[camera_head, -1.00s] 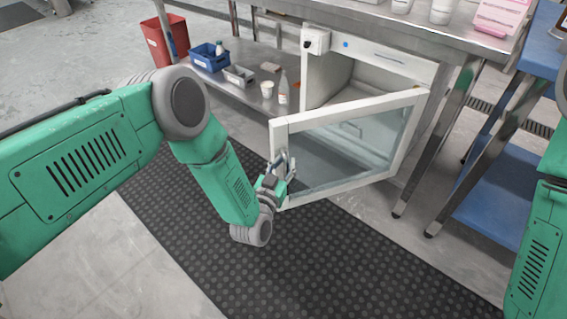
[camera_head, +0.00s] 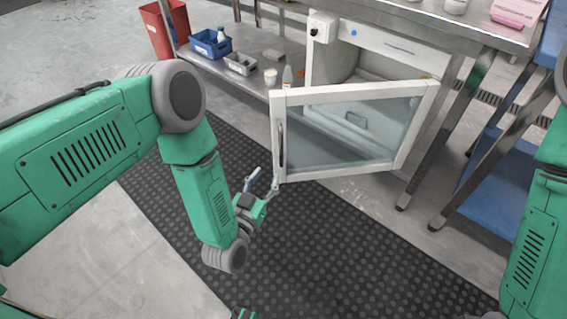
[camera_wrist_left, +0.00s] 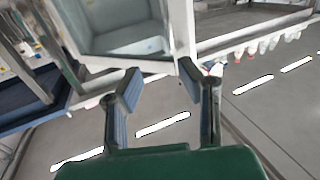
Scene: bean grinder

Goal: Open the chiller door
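The chiller (camera_head: 385,48) is a white cabinet under the steel counter. Its white-framed glass door (camera_head: 350,174) stands open, swung out toward me from its right side. A dark upright handle (camera_head: 281,143) is on the door's free left edge. My left gripper (camera_head: 264,182) is open and empty, just left of the door's lower left corner. In the left wrist view, its spread fingers (camera_wrist_left: 160,78) point toward the door's frame (camera_wrist_left: 182,28), with nothing between them. Whether a finger touches the door edge is unclear.
A low steel shelf (camera_head: 262,48) left of the chiller holds a blue bin (camera_head: 210,45), a grey tray (camera_head: 240,64), a white cup (camera_head: 270,77) and a bottle. A red bin (camera_head: 163,30) stands farther left. Counter legs are at right. The dark floor mat (camera_head: 330,250) is clear.

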